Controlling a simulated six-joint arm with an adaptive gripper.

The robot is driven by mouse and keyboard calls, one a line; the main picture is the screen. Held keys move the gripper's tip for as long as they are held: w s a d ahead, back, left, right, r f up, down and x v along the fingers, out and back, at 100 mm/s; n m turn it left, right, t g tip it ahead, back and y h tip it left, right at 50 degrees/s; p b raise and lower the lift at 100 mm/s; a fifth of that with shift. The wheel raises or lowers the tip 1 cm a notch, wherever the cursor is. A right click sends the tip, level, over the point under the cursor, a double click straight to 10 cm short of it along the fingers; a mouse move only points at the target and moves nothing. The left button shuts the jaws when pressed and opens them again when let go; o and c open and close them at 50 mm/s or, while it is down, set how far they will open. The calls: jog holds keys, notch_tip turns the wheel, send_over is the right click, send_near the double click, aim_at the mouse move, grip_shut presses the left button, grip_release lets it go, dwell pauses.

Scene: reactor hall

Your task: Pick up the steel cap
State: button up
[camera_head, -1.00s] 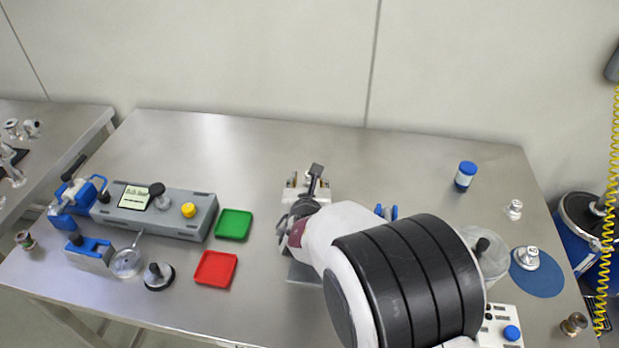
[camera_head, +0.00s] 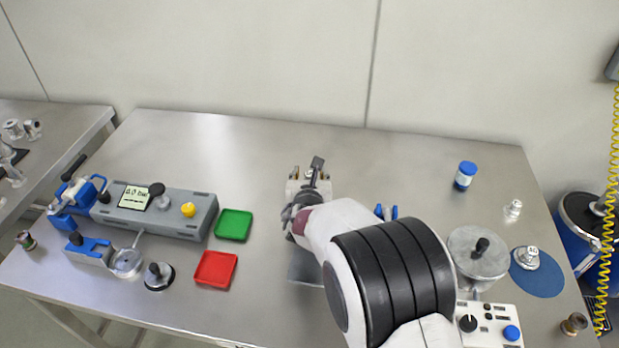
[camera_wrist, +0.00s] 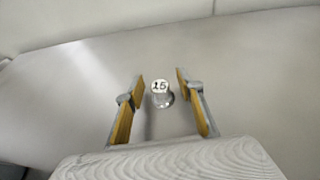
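A small steel piece with a pale round top marked "15" stands upright on the table between my fingers in the wrist view (camera_wrist: 161,93); I take it for the steel cap. In the head view it shows only as a small bright spot (camera_head: 309,174). My gripper (camera_wrist: 158,88) is open, one finger on each side of the piece, with visible gaps on both sides. In the head view my gripper (camera_head: 308,187) is over the middle of the table, and my wrist hides part of the area in front of it.
A green tray (camera_head: 234,225) and a red tray (camera_head: 216,268) lie left of my gripper, beside a grey fixture (camera_head: 150,212). A blue-capped jar (camera_head: 465,176), a steel pot (camera_head: 478,262) and a blue mat (camera_head: 540,279) are at right. The table's back middle is clear.

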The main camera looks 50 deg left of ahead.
aim_at(309, 173)
grip_shut()
jog(key=shift+r, duration=0.15)
dwell(0.4)
notch_tip(309, 173, up, 18)
dwell(0.8)
dwell(0.6)
